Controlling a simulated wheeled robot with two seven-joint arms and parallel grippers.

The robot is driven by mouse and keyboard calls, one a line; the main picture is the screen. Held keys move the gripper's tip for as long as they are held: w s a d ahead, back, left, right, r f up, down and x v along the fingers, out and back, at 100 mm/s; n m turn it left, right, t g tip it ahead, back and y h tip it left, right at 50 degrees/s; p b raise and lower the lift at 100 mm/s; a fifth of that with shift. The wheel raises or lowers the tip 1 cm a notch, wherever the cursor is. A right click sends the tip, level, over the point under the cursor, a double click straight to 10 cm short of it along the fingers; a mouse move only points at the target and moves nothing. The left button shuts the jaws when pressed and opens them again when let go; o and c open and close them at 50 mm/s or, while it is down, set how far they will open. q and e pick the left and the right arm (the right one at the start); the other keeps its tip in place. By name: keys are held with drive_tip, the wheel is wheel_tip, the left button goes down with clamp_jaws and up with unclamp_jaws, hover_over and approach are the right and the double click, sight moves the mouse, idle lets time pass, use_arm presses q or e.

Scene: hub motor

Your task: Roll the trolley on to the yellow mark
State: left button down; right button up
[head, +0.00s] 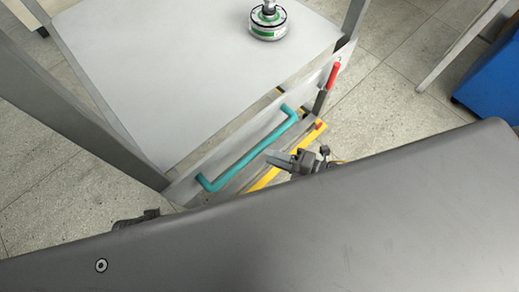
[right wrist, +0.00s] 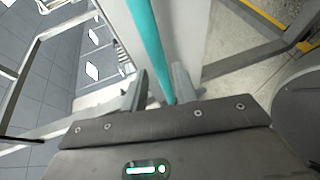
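The trolley (head: 200,80) has a pale grey top between grey posts. A teal handle (head: 250,150) runs along its near side and shows in the right wrist view (right wrist: 147,35). A yellow strip (head: 292,152), apparently the mark, shows beside the handle; a yellow line (right wrist: 265,14) also shows on the floor in the right wrist view. My right gripper (head: 278,160) is close beside the handle, its fingers (right wrist: 162,85) apart with the bar running between them in that view; contact is unclear. Only a dark bit of my left gripper (head: 137,219) shows.
A round silver-and-green hub motor (head: 268,22) stands on the trolley top. A red-handled lever (head: 333,75) is at the trolley's right corner. A blue cabinet (head: 492,80) stands at the right.

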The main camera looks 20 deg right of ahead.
drive_tip(key=v, duration=0.3)
drive_tip(key=shift+s+d+r, duration=0.1)
drive_tip(key=shift+s+d, duration=0.15)
idle(0.4)
